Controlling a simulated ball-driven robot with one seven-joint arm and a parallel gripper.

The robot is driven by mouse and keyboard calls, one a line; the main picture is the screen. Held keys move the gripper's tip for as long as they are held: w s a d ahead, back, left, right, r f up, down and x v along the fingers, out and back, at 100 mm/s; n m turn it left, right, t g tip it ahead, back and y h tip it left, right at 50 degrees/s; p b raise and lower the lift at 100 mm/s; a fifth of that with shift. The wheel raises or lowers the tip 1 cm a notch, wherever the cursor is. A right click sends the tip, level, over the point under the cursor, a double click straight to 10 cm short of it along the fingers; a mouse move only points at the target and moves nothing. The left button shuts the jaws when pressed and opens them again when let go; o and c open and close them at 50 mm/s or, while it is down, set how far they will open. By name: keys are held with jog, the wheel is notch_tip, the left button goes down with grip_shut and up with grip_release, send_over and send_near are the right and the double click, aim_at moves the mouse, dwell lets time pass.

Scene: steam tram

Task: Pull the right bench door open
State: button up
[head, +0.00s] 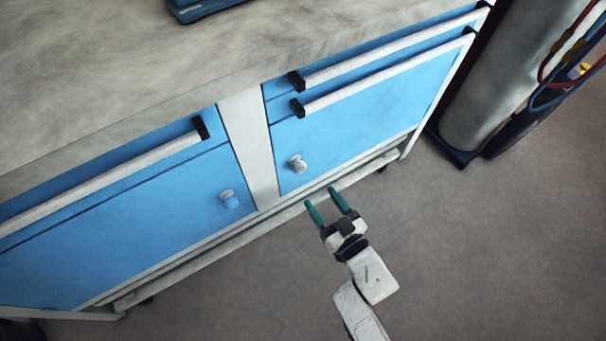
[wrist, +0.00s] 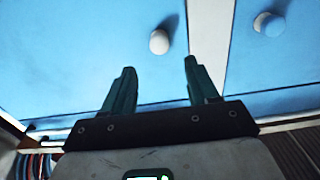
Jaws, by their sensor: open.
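The right bench door (head: 350,130) is a blue panel below two drawers with white bar handles. It looks shut. Its round white knob (head: 298,164) sits at the door's lower left. My gripper (head: 320,197) is open and empty, below and a little right of that knob in the head view. In the wrist view the picture is turned over. The right door's knob (wrist: 159,42) shows there beyond and between the two green fingertips (wrist: 159,66), apart from them.
The left bench door (head: 120,225) is blue, looks shut, and has its own knob (head: 230,199). A white post (head: 248,145) divides the doors. A grey cylinder (head: 500,80) with hoses stands right of the bench. The floor (head: 480,240) in front is clear.

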aim_at(302, 171)
jog(key=b+x, duration=0.3)
jog(key=x, duration=0.7)
grip_shut()
dwell(0.4)
